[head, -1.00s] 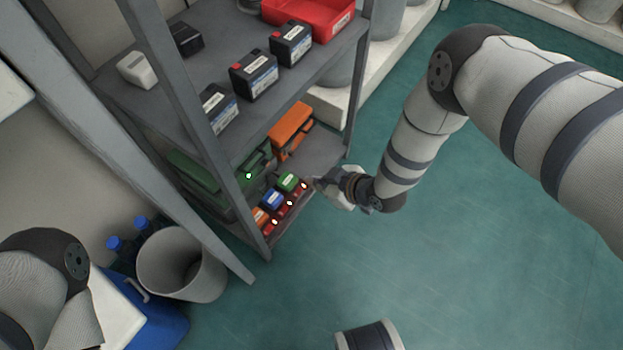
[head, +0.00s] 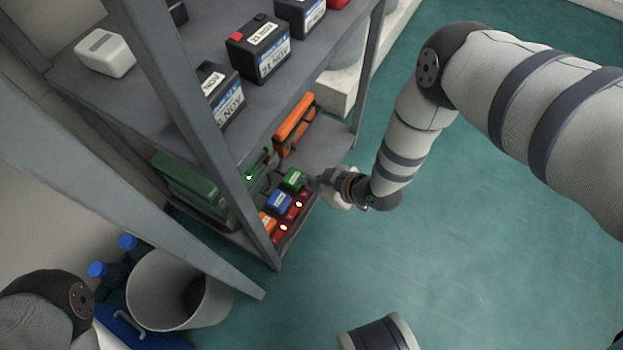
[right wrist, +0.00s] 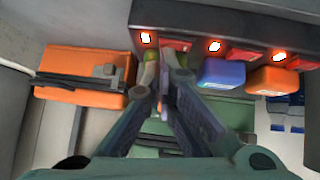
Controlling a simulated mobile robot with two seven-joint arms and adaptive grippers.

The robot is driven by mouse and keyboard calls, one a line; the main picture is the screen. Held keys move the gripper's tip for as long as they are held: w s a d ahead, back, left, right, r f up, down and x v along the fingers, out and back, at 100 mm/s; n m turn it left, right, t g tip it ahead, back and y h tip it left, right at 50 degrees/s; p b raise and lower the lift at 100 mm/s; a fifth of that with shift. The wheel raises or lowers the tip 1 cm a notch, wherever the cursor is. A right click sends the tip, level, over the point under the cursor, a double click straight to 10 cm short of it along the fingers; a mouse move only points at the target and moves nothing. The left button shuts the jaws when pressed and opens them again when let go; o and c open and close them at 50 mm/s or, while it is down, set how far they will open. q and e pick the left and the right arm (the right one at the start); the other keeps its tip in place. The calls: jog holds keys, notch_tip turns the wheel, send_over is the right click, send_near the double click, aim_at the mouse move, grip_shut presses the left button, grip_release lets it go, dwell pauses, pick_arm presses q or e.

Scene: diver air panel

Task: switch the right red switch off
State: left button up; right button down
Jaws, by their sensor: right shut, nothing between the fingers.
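A row of red switches with glowing lamps sits at the front edge of the low shelf. In the head view the middle (head: 299,204) and left (head: 284,227) switches show lit. The right red switch is hidden there behind my right gripper (head: 314,183). In the right wrist view, where the row runs reversed, the right red switch (right wrist: 172,44) shows beside its lit lamp, close to the fingertips. My right gripper (right wrist: 162,65) is shut and empty, its tips near the green block (head: 293,179). I cannot tell whether they touch the switch. My left gripper is out of view.
A blue block (head: 279,203) and an orange block (head: 266,222) stand beside the green one. Behind are a green case (head: 185,178) and an orange case (head: 295,120). A grey shelf post (head: 205,125) rises at left. Open floor (head: 480,270) lies to the right.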

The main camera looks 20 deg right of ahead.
jog(key=shift+d+f, duration=0.1)
jog(key=shift+f, duration=0.2)
jog(key=shift+s+a+r+p, duration=0.15)
jog(key=shift+s+a+p, duration=0.3)
jog(key=shift+a, duration=0.2)
